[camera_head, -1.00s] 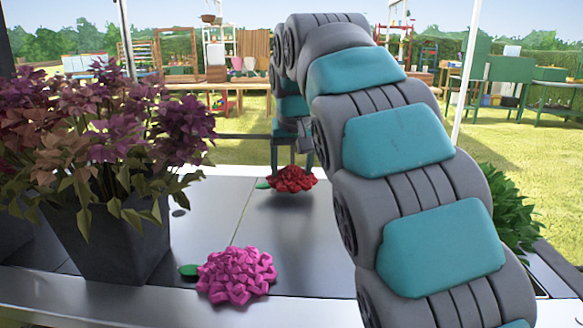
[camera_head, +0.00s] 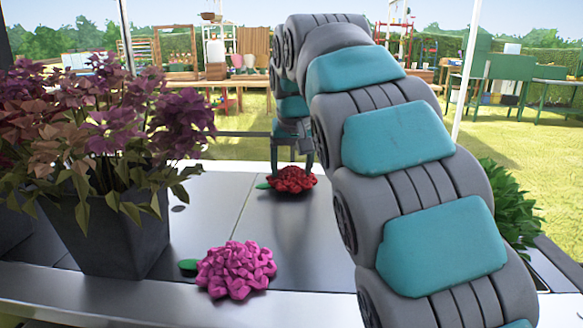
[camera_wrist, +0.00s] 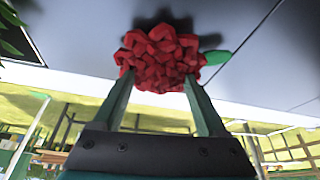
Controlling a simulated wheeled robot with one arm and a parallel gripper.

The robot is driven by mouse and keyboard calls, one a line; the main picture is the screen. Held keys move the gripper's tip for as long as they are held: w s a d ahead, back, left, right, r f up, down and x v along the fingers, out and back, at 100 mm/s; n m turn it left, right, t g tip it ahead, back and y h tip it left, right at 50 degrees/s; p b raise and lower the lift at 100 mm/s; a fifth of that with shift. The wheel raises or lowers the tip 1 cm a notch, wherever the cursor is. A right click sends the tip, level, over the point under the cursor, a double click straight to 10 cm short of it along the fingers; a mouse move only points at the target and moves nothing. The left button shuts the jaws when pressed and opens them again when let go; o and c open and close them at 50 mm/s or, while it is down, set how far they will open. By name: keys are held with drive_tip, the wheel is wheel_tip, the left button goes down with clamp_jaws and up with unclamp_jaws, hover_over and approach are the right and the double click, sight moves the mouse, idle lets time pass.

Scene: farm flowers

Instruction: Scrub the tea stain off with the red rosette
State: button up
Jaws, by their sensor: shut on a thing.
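The red rosette (camera_head: 291,180) is a ruffled red flower with a green leaf at its left in the head view. My gripper (camera_head: 292,166) points down over it. In the wrist view my gripper (camera_wrist: 161,85) has its two fingers on either side of the red rosette (camera_wrist: 160,57), shut on it. The rosette is at or just above the grey metal tabletop (camera_head: 225,215); I cannot tell if it touches. I see no tea stain in either view; the rosette or my arm may cover it.
A pink rosette (camera_head: 236,270) with a green leaf lies near the table's front edge. A dark pot (camera_head: 110,235) with purple-leaved plants stands at the left. A green plant (camera_head: 512,205) is at the right behind my arm. Bare tabletop lies between the two rosettes.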

drive_tip(key=shift+f, duration=0.45)
drive_tip(key=shift+a, duration=0.1)
